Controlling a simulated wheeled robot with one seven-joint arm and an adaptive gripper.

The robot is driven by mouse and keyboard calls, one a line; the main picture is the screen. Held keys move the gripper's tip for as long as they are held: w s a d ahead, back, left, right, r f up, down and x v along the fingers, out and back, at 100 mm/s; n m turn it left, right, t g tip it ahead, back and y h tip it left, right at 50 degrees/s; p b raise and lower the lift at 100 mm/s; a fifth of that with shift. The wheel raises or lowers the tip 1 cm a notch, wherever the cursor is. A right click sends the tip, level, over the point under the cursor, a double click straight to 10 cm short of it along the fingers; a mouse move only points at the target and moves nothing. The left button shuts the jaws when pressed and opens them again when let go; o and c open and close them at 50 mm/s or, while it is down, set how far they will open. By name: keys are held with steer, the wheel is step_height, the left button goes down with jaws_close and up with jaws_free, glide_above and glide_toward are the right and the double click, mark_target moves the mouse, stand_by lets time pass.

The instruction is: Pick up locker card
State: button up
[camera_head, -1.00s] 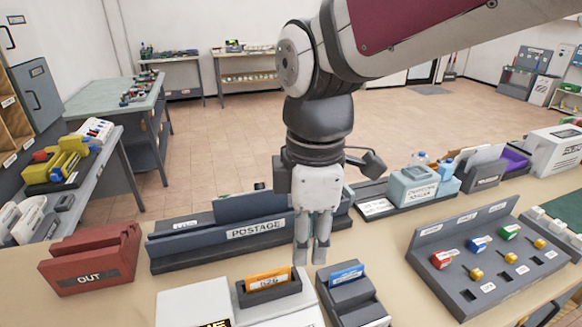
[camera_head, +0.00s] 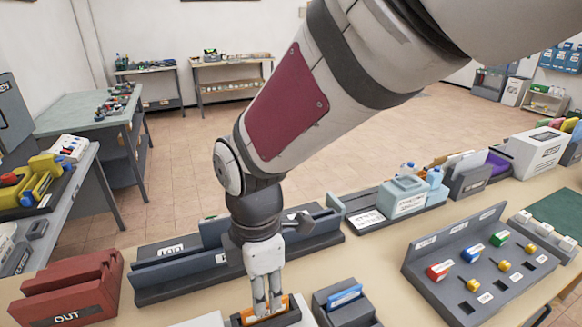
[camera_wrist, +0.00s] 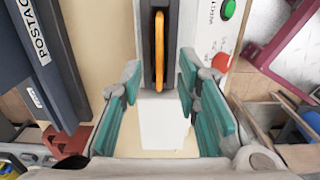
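An orange card (camera_head: 281,305) stands upright in a dark slotted holder (camera_head: 299,316) at the bottom of the head view. The card also shows in the wrist view (camera_wrist: 159,45), edge-on in its slot. A blue card (camera_head: 345,295) stands in a second dark holder to the right. No readable mark tells which is the locker card. My gripper (camera_head: 267,308) points down at the orange card and hides part of it. In the wrist view its teal-padded fingers (camera_wrist: 160,92) are apart, on either side of the card's line, with nothing between the pads.
A grey POSTAGE rack (camera_wrist: 35,40) stands close on the left in the wrist view. A white device with a green button (camera_wrist: 229,9) and red button (camera_wrist: 221,62) is on the right. The red OUT tray (camera_head: 70,290) and a key panel (camera_head: 480,265) flank the area.

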mark_target(249, 319)
step_height(249, 319, down, 5)
steer(key=shift+f+p, duration=0.1)
steer(key=shift+p, duration=0.2)
jaws_close()
